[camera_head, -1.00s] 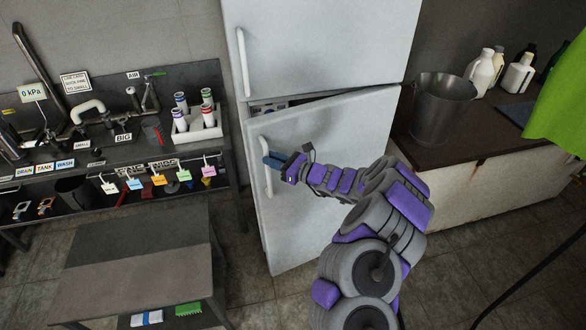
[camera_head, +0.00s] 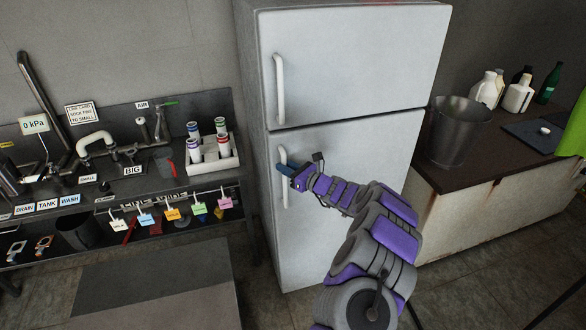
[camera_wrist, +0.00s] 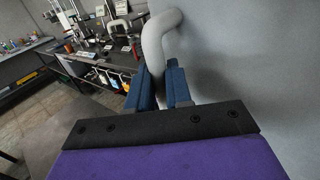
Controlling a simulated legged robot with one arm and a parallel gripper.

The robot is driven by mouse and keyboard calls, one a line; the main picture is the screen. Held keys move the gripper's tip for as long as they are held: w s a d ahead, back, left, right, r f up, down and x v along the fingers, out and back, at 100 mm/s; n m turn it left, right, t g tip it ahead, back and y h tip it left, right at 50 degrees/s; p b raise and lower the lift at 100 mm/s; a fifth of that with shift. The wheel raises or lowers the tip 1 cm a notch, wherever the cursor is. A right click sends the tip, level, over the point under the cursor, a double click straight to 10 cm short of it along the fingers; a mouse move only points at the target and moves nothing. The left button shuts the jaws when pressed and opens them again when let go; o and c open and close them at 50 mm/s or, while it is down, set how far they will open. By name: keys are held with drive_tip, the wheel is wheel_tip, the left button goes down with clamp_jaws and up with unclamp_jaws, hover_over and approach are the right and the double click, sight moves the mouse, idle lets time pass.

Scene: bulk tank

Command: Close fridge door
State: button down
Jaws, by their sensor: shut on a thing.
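The white fridge stands in the middle of the head view, with an upper door (camera_head: 352,70) and a lower door (camera_head: 350,222). The lower door looks flush with the fridge body, with no visible gap along its top edge. My gripper (camera_head: 285,168) is at the lower door's white vertical handle (camera_head: 283,187), near its upper part. In the wrist view, my blue fingers (camera_wrist: 160,88) sit on either side of the handle (camera_wrist: 158,40) and are shut on it. Part of the handle is hidden behind the fingers.
A sink bench (camera_head: 110,190) with a white tray of tubes (camera_head: 210,153) and hanging tags stands at the left. A dark low table (camera_head: 155,285) is at front left. A counter (camera_head: 480,160) with a metal bucket (camera_head: 460,132) and bottles is at the right.

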drive_tip(key=shift+w+a+r, duration=0.3)
drive_tip(key=shift+a+r, duration=0.2)
drive_tip(key=shift+r, duration=0.2)
drive_tip(key=shift+w+a+f, duration=0.2)
drive_tip(key=shift+w+f, duration=0.05)
drive_tip(key=c, duration=1.2)
unclamp_jaws()
drive_tip(key=shift+a, duration=0.3)
drive_tip(key=shift+o, duration=0.5)
drive_tip(key=shift+d+f, duration=0.25)
drive_tip(key=shift+d, duration=0.2)
